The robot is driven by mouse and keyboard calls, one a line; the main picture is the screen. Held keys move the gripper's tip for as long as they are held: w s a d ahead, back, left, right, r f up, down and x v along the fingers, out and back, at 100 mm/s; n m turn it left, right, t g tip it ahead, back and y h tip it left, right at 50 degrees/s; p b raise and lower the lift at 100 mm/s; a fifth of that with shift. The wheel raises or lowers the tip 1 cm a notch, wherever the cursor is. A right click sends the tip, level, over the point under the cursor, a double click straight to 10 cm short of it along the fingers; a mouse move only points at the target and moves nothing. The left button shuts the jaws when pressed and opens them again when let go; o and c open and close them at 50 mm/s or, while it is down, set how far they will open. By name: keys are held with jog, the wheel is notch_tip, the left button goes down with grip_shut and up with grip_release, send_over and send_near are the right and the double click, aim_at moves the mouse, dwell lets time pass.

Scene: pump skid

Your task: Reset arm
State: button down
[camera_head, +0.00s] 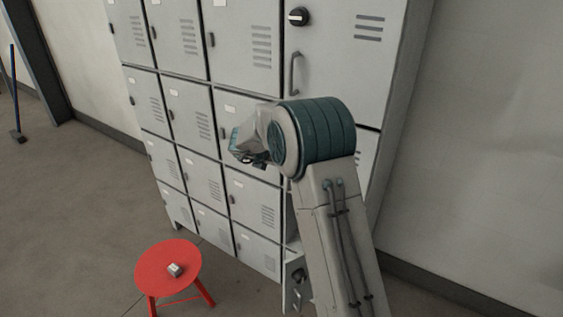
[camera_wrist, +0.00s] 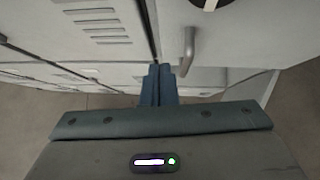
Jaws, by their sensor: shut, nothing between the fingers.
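My arm rises in front of the grey lockers in the head view and bends at a teal joint, with its wrist end pointing left. In the wrist view my gripper (camera_wrist: 160,70) shows two blue fingers side by side, shut with nothing between them. A bar handle (camera_wrist: 189,48) of a locker door lies just to the right of the fingertips in that picture. In the head view the gripper's fingers are hidden or too small to make out.
The locker bank (camera_head: 185,95) stands close before my arm. Its upper right door has a black knob (camera_head: 298,17) and a bar handle (camera_head: 295,73). A red stool (camera_head: 150,271) with a small light block (camera_head: 174,270) stands at lower left.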

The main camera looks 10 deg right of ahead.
jog(key=s+a+r+n+t+y+b, duration=0.1)
jog(key=s+a+r+n+t+y, duration=0.15)
jog(key=r+n, duration=0.45)
jog(key=s+a+r+n+t+y, duration=0.1)
jog(key=s+a+r+n+t, duration=0.15)
jog(key=r+n, duration=0.55)
jog(key=s+a+r+n+y, duration=0.3)
jog(key=s+r+n+y, duration=0.1)
jog(key=s+n, duration=0.45)
jog(key=s+d+f+n+g, duration=0.3)
jog(key=s+n, duration=0.3)
jog(key=s, duration=0.3)
jog(key=s+d+f+n+g+h, duration=0.1)
jog(key=s+f+n, duration=0.4)
jog(key=s, duration=0.5)
jog(key=s+d+f+n+g+h, duration=0.1)
jog(key=s+d+f+n+g, duration=0.3)
jog(key=s+n, duration=0.5)
jog(key=shift+s+d+g, duration=0.3)
jog(key=shift+s+d, duration=0.15)
jog(key=shift+d, duration=0.15)
